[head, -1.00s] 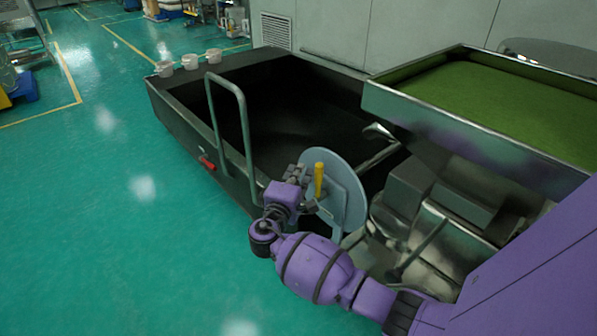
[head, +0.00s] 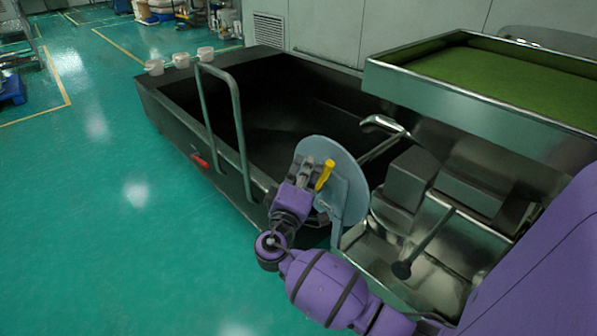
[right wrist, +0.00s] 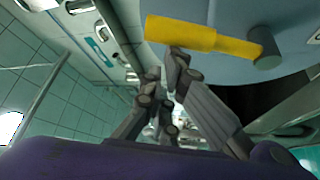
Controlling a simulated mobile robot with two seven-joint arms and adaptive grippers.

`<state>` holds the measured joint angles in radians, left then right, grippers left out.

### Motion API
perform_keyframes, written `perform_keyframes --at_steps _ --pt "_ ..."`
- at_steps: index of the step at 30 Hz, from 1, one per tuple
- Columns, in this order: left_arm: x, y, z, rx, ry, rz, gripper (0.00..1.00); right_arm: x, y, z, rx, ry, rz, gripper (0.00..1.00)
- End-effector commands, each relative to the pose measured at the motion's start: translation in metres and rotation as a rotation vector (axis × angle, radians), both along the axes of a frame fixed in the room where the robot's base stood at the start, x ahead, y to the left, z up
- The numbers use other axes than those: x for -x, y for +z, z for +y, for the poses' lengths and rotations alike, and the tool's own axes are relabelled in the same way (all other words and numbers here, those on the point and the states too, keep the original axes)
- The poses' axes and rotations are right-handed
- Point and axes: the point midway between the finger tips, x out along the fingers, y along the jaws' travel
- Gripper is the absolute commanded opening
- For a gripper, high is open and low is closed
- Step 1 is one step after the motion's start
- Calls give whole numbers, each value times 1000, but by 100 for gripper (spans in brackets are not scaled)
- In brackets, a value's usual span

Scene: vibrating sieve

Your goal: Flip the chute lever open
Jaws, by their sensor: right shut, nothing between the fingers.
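The chute lever has a yellow handle (head: 325,175) on a round grey-blue disc (head: 349,190) at the near end of the black bin. The handle leans a little to the right in the head view. In the right wrist view the yellow handle (right wrist: 195,34) lies across the top, in front of the pale disc (right wrist: 235,70). My right gripper (head: 304,163) is shut and empty, just left of the handle. In the right wrist view its fingertips (right wrist: 165,68) are close below the handle; I cannot tell whether they touch it. My left gripper is not in view.
A long black bin (head: 160,110) with a grey rail (head: 237,120) stands beyond the disc. A metal tray of green material (head: 455,95) is at upper right. The green floor at left is open.

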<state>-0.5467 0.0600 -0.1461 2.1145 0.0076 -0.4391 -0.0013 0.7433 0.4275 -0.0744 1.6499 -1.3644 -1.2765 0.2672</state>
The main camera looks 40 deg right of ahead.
Motion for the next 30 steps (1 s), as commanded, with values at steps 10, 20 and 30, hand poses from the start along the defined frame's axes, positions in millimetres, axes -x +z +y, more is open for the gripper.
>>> perform_keyframes --at_steps 10,20,30 --pt "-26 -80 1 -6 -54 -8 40 36 -23 -3 -29 -1 -322 0" --pt "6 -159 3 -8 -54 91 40 64 -36 -5 -52 -1 -634 0" --pt "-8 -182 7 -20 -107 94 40 85 -50 -7 -54 0 -667 0"
